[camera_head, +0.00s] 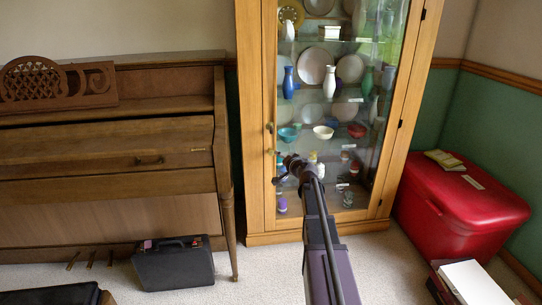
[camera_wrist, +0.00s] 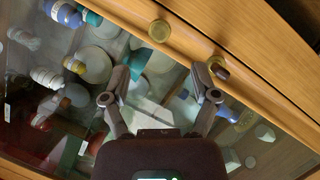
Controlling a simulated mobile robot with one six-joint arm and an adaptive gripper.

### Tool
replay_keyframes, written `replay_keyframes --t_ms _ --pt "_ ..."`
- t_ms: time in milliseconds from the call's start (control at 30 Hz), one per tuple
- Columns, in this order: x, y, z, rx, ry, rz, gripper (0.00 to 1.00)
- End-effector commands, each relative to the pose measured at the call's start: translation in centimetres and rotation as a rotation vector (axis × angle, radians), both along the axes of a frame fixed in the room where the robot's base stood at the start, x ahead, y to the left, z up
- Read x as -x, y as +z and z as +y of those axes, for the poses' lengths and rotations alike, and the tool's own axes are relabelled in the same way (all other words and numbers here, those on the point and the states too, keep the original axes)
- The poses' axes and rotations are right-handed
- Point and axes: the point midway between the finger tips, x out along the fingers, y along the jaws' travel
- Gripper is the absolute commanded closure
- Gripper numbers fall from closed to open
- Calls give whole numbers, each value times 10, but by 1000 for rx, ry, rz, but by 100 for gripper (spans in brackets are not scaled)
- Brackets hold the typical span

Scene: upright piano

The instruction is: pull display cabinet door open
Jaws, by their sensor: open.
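The display cabinet (camera_head: 254,200) is a tall wooden case with a glass door (camera_head: 345,135). The door looks shut. A round brass knob (camera_head: 270,127) sits on the door's left wooden stile; it also shows at the top of the wrist view (camera_wrist: 159,30). A second small brass-coloured fitting (camera_wrist: 219,68) is on the same stile, beside my right fingertip. My gripper (camera_wrist: 168,76) is open and empty in front of the door's left edge, its fingers spread over glass and stile. In the head view my gripper (camera_head: 283,170) is below the knob. Contact with the door cannot be told.
Bowls, vases and plates (camera_head: 318,68) stand on shelves behind the glass. A wooden piano (camera_head: 110,140) is to the left, with a black case (camera_head: 173,265) on the floor by it. A red chest (camera_head: 460,205) stands right of the cabinet. Carpet in front is partly clear.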

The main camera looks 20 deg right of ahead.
Motion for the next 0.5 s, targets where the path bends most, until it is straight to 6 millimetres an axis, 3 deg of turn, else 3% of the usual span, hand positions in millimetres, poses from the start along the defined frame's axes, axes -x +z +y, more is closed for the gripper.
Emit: replay_keyframes --t_ms 100,500 --pt "-22 -6 0 -1 1 0 22" --pt "-77 -18 2 -1 0 0 22"
